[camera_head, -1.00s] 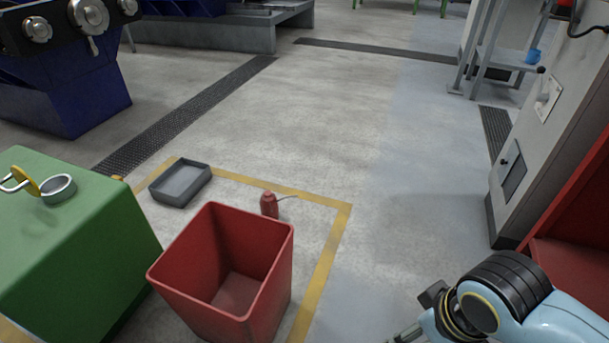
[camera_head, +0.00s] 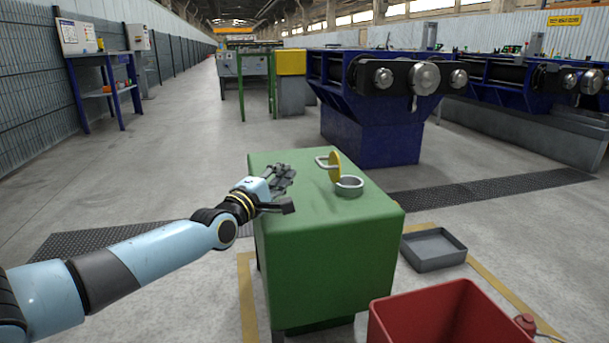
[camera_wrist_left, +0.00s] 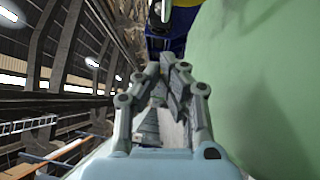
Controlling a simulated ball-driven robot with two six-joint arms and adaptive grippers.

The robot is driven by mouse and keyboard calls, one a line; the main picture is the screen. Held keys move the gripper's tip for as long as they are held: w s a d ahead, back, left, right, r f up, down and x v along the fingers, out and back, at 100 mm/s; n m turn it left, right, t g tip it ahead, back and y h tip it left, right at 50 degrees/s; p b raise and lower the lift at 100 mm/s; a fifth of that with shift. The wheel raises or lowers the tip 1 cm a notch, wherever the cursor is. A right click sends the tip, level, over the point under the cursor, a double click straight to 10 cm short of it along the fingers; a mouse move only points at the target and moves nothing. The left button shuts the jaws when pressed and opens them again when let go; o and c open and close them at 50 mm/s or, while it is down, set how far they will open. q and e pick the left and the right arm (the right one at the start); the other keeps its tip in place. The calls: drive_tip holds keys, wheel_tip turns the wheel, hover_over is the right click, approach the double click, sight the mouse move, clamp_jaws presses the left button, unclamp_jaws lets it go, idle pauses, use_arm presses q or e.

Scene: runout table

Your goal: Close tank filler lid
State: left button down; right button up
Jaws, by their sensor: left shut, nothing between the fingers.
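The green tank (camera_head: 325,250) stands in the middle of the head view. On its top is a round grey filler neck (camera_head: 349,186) with its mouth uncovered. The yellow filler lid (camera_head: 335,166) stands upright on the far left side of the neck, with a light metal loop handle (camera_head: 322,162) pointing left. My left gripper (camera_head: 285,173) is shut and empty, over the tank's left top edge, left of the lid and apart from it. In the left wrist view its fingers (camera_wrist_left: 172,65) are together beside the green tank surface (camera_wrist_left: 260,80). My right gripper is out of view.
A red bin (camera_head: 425,318) stands in front of the tank at the right, with a grey tray (camera_head: 433,249) behind it. A red oil can (camera_head: 525,324) is at the lower right edge. A blue machine (camera_head: 372,135) stands behind the tank. The floor left of the tank is clear.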

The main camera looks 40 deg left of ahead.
sight(326, 167)
use_arm(q)
drive_tip(key=w, duration=0.1)
drive_tip(key=w+d, duration=0.1)
drive_tip(key=w, duration=0.1)
drive_tip(key=shift+w+d+r, duration=0.15)
drive_tip(key=shift+d+r, duration=0.1)
drive_tip(key=shift+w+d+r, duration=0.15)
drive_tip(key=shift+w+d, duration=0.3)
drive_tip(key=shift+w, duration=0.05)
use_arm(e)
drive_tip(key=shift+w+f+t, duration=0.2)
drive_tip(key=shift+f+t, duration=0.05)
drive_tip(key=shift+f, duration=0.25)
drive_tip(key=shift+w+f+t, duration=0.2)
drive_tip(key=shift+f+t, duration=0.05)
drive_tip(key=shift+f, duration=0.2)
